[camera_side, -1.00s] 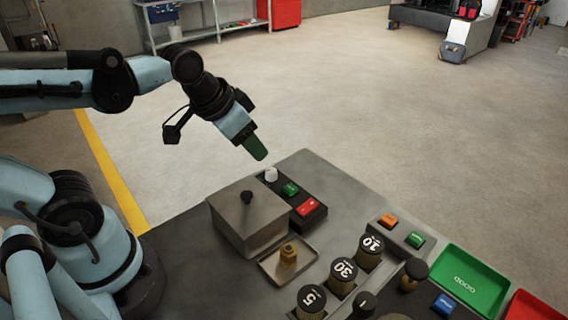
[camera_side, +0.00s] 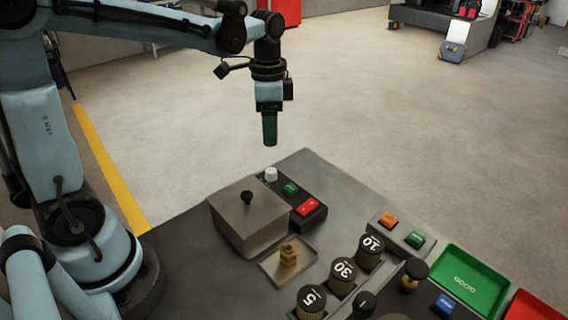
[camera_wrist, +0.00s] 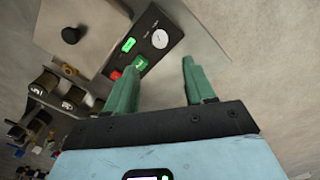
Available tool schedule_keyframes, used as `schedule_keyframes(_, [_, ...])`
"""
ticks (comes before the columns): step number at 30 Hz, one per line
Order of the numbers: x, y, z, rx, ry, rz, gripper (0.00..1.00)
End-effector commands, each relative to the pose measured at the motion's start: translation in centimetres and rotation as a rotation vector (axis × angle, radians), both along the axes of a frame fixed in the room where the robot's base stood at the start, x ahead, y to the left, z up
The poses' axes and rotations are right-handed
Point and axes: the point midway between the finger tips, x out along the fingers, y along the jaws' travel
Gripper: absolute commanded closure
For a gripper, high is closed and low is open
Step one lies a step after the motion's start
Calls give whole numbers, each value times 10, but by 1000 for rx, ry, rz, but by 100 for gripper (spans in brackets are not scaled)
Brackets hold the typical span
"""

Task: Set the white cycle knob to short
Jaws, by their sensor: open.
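The white cycle knob (camera_side: 270,174) stands at the far end of a dark control panel (camera_side: 314,217), beside the grey lidded box. In the wrist view the knob (camera_wrist: 159,39) is a white round cap with a mark on it, too small to read. My gripper (camera_side: 270,143) has green fingers, points straight down and hangs above the knob, apart from it. In the wrist view my gripper (camera_wrist: 155,75) shows its two fingers spread, with nothing between them. The knob lies beyond the fingertips there.
A green button (camera_side: 290,189) and a red button (camera_side: 308,206) share the panel. The grey box (camera_side: 240,225) with a black lid knob (camera_side: 246,197) stands close by. A brass piece (camera_side: 288,255) sits on a small tray. Numbered weights (camera_side: 343,272) and a green tray (camera_side: 470,278) stand to the right.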

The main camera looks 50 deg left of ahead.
Motion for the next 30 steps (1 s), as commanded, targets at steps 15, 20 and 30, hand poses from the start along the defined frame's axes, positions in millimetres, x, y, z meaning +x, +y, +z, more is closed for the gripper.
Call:
schedule_keyframes(15, [0,0,-77,0,-2,1,46])
schedule_keyframes(20, [0,0,-94,0,-2,1,46])
schedule_keyframes(30, [0,0,-104,0,-2,1,46])
